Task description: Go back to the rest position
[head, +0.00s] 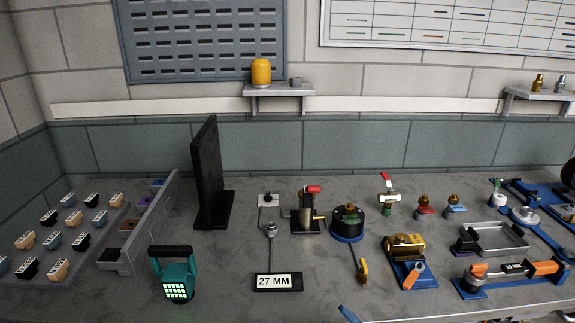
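Neither of my grippers shows in the head view, and no part of my arms can be made out for certain. The workbench (215,275) spreads across the lower half of the view. A teal work lamp (176,275) stands lit at the front left. A black plate reading 27 MM (278,282) lies at the front centre. Behind it stand a fixture with a red-topped part (306,212) and a round black device (348,222) on a blue base. A brass block (405,245) sits on a blue plate to the right.
A black upright panel (207,180) and a grey divider (150,225) rise on the left, beside several small labelled blocks (52,240). An orange-handled tool (515,270) and a grey tray (492,238) occupy the right. A wall shelf (278,91) holds a yellow jar (261,71).

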